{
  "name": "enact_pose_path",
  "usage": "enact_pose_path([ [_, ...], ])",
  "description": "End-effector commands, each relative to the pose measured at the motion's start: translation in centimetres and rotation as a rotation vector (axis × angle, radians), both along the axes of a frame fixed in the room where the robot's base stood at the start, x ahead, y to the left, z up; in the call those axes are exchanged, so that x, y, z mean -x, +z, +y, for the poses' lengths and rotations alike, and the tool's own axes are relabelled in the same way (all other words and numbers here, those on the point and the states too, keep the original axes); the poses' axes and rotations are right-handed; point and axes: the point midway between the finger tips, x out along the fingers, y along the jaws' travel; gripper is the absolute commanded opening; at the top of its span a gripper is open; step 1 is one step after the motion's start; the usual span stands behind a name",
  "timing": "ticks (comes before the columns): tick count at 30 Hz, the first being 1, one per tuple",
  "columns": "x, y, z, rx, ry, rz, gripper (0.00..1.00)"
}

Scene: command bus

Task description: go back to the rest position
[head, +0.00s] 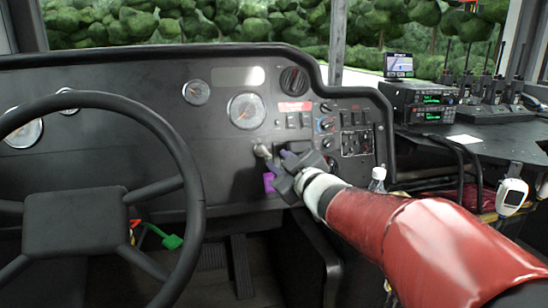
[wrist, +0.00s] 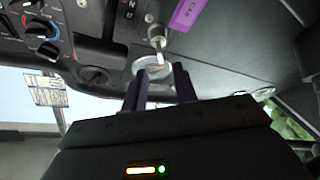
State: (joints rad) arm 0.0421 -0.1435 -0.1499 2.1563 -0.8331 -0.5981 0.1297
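My gripper (head: 278,163) is at the dashboard (head: 130,150), right of the steering wheel, at the end of my red and white arm. In the wrist view its two dark fingers (wrist: 160,82) stand apart with a gap between them, so it is open. A small silver key-like piece (wrist: 157,38) sits on the panel just past the fingertips, in line with the gap. A purple tag (wrist: 188,13) hangs beside it; it also shows in the head view (head: 268,182), just below the gripper. I cannot tell whether the fingers touch the silver piece.
The steering wheel (head: 183,165) is left of my gripper. Radios (head: 425,98) and several handheld sets sit on the right-hand desk (head: 500,145). Dashboard switches (head: 300,120) and knobs are just above the gripper.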

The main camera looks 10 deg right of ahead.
Motion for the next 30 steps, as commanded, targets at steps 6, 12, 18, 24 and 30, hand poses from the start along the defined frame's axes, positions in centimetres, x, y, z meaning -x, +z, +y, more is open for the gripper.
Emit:
enact_pose_path([
  [6,0.5,0.0,-0.1,0.000,0.001,0.001,0.29],
  [12,0.6,0.0,-0.2,-0.002,-0.008,0.005,0.29],
  [18,3.5,0.1,-2.2,-0.067,-0.178,0.123,0.29],
  [24,11.7,-3.6,-3.7,-0.221,-0.426,0.455,0.29],
  [30,21.8,-8.8,-1.3,-0.345,-0.526,0.836,0.29],
])
